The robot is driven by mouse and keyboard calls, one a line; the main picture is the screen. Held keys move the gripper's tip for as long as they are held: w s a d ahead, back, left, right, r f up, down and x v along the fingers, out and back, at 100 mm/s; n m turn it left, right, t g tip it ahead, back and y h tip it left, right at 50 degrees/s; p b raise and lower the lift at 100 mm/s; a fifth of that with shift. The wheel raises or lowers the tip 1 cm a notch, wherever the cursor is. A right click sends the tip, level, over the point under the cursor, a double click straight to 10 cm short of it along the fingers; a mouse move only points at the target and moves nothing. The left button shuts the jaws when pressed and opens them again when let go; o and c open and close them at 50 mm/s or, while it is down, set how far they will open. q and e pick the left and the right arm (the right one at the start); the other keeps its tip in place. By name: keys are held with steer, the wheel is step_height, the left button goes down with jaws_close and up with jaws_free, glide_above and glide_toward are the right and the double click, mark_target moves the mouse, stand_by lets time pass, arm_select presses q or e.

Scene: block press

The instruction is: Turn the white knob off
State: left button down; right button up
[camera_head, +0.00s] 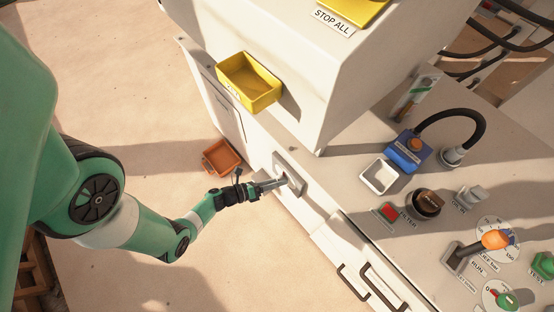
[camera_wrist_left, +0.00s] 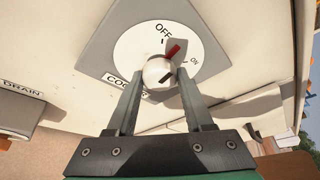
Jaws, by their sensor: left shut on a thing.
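The white knob (camera_wrist_left: 157,70) sits on a round white dial on a grey square plate (camera_wrist_left: 102,50), on the front of the machine. The dial reads OFF at the top and ON at the right; a label starting "COO" is partly hidden. The knob's red mark (camera_wrist_left: 173,50) points up and right, between OFF and ON. My left gripper (camera_wrist_left: 157,80) has a finger on either side of the knob and is shut on it. In the head view my left gripper (camera_head: 282,182) reaches the plate (camera_head: 291,166) and hides the knob. My right gripper is not in view.
A yellow bin (camera_head: 249,82) hangs above left of the plate, and an orange bin (camera_head: 221,157) is at lower left. Door handles (camera_head: 376,288) stick out at lower right. The machine top carries an orange lever (camera_head: 495,239) and several other controls. A DRAIN label (camera_wrist_left: 22,88) is at left.

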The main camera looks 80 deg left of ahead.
arm_select(q)
steer(key=shift+f+n+t+h+b, duration=0.1)
steer(key=shift+n+t+h+b, duration=0.35)
steer(key=shift+n+b, duration=0.6)
steer(key=shift+f+n+t+h+b, duration=0.15)
steer(key=shift+n+t+b, duration=0.55)
steer(key=shift+n, duration=0.55)
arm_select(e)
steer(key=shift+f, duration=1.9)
arm_select(q)
steer(key=shift+r, duration=0.15)
steer(key=shift+c, duration=1.6)
jaws_free()
steer(key=shift+a, duration=0.1)
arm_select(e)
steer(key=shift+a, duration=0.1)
